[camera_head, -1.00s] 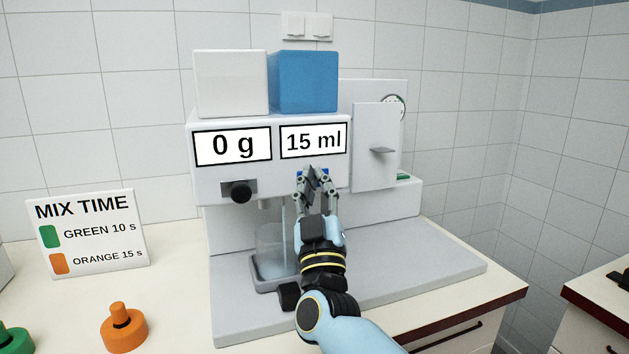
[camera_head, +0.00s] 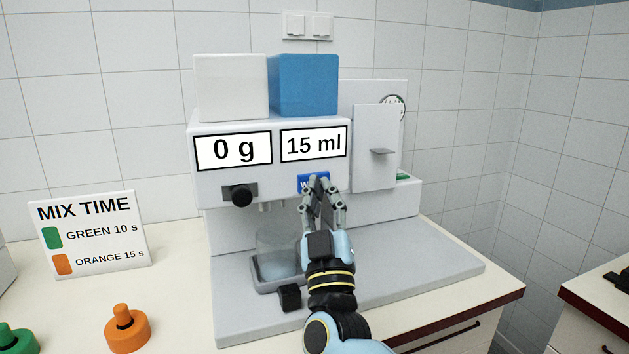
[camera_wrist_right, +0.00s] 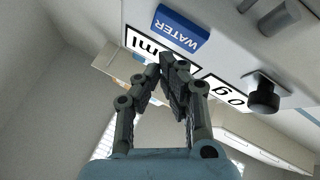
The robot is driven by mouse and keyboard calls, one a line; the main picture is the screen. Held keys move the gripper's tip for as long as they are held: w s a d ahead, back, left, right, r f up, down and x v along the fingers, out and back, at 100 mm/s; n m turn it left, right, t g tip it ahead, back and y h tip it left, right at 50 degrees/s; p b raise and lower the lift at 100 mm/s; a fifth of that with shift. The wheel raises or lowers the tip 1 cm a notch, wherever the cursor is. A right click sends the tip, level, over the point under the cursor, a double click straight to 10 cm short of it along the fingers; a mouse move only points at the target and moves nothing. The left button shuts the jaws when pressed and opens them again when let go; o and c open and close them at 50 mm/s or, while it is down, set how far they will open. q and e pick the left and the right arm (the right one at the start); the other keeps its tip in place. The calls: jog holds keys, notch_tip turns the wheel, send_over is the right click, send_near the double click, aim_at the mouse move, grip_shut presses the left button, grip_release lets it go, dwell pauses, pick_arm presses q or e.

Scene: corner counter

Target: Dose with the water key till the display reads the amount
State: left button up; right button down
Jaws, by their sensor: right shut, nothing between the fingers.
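The blue water key (camera_head: 306,182) is on the machine's front under the right display, partly covered by my right gripper (camera_head: 319,181). In the right wrist view the whole key (camera_wrist_right: 181,29) shows, labelled WATER, with my right gripper (camera_wrist_right: 176,62) shut and empty, apart from it in that picture. The water display (camera_head: 314,144) reads 15 ml. The left display (camera_head: 233,150) reads 0 g. A clear beaker (camera_head: 277,250) stands under the spouts, partly behind my right arm; its fill level is hard to tell. My left gripper does not show.
A black knob (camera_head: 241,194) sticks out under the left display. White (camera_head: 231,86) and blue (camera_head: 305,84) boxes top the machine. A MIX TIME sign (camera_head: 90,236), an orange knobbed piece (camera_head: 127,329) and a green one (camera_head: 16,340) are at left.

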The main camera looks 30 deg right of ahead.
jog(key=s, duration=0.2)
jog(key=s+a+p, duration=0.1)
jog(key=shift+s+r, duration=0.1)
jog(key=shift+s, duration=0.25)
dwell(0.6)
